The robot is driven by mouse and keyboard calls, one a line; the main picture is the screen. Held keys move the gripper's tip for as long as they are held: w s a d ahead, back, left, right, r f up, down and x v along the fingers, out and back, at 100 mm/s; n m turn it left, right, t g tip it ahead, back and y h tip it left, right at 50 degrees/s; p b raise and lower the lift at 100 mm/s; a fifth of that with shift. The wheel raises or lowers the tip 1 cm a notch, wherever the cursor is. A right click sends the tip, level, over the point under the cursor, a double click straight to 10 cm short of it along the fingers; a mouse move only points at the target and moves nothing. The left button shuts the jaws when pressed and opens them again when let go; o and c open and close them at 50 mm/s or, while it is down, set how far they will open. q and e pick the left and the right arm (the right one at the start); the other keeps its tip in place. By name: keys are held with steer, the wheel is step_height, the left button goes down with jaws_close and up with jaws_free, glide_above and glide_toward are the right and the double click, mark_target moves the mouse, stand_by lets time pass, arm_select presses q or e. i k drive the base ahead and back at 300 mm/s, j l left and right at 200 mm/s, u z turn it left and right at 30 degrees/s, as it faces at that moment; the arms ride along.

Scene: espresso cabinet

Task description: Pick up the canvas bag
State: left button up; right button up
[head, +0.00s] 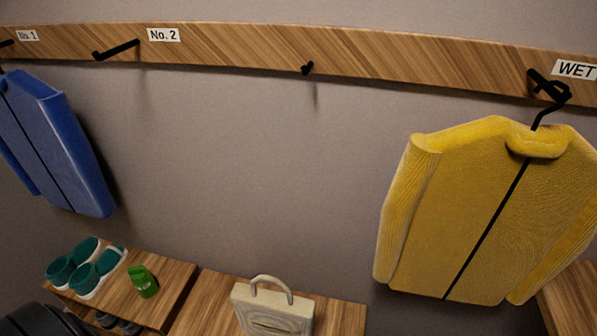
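The canvas bag (272,310) is cream-coloured and boxy, with one looped handle standing up on top. It stands on the wooden bench (340,316) at the bottom middle of the head view. Its lower part is cut off by the picture's bottom edge. Neither of my grippers can be made out in this view, and nothing is seen touching the bag.
Teal shoes (86,268) and a green item (142,281) sit on the bench at left. A blue jacket (58,142) and a yellow jacket (480,215) hang from a hooked wooden rail (230,44). A dark rounded shape fills the bottom-left corner. The wall above the bag is clear.

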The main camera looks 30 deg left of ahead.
mark_target(259, 311)
steer(key=j+u, duration=0.15)
steer(key=u, duration=0.3)
steer(key=i+j+u, duration=0.1)
steer(key=u, duration=0.4)
